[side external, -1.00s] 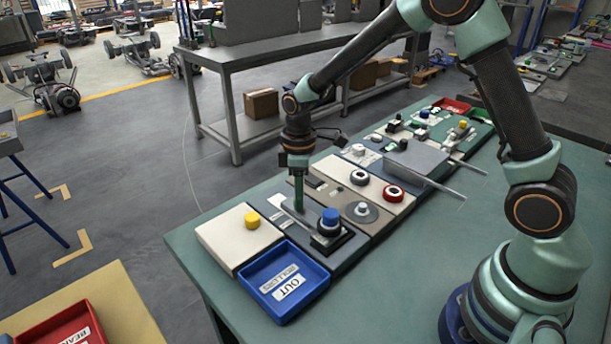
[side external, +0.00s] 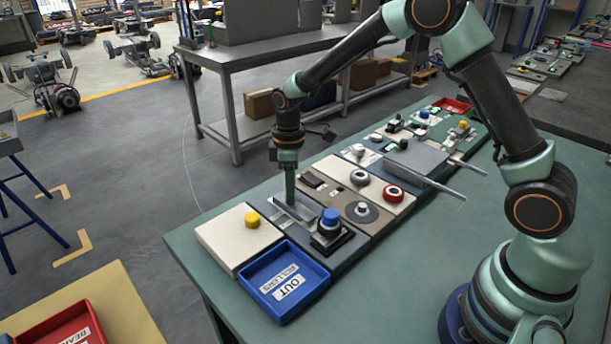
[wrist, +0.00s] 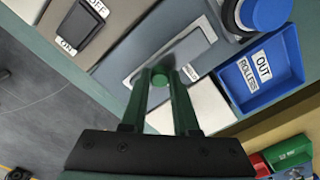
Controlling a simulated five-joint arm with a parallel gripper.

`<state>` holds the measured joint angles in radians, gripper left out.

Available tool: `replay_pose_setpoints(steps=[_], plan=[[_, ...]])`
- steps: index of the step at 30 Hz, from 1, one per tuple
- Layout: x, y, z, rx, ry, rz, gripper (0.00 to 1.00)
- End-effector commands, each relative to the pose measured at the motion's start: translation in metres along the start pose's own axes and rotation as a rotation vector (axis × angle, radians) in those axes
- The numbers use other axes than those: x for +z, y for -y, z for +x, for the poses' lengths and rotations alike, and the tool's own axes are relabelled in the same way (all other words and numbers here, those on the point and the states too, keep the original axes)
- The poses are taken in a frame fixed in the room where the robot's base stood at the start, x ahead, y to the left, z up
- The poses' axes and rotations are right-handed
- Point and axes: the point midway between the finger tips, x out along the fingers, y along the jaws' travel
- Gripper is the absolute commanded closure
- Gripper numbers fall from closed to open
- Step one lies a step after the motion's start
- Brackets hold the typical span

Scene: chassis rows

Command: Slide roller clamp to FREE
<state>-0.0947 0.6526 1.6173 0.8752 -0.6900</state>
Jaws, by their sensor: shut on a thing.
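The roller clamp is a grey panel with a pale slotted track (wrist: 180,52); in the side external view the track (side external: 297,213) lies on a dark base beside a blue knob. A small round green roller (wrist: 159,88) sits between the tips of my gripper (wrist: 160,78) at the track's lower-left part in the wrist view. The two green fingers are closed on the roller from both sides. In the side external view my gripper (side external: 290,202) points straight down onto the far end of the track and hides the roller.
The blue knob (side external: 330,218) stands close to the right of the track. A blue tray (side external: 284,283) marked OUT lies in front, and a white block with a yellow button (side external: 252,219) is at left. More panels with dials and a rocker switch (wrist: 82,24) run behind.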

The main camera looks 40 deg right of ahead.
Motion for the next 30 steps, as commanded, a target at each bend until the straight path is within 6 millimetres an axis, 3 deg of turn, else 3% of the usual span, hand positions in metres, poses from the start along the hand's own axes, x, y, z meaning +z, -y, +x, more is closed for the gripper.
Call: replay_pose_setpoints(steps=[11,12,14,25,30], plan=[[-0.007,-0.006,-0.002,0.010,-0.012,-0.001,1.00],[-0.007,-0.006,-0.002,0.010,-0.012,-0.001,0.60],[-0.007,-0.006,-0.002,0.010,-0.012,-0.001,0.41],[-0.005,-0.004,-0.004,0.004,-0.005,0.000,0.41],[-0.005,-0.005,-0.025,0.007,-0.008,0.000,0.41]])
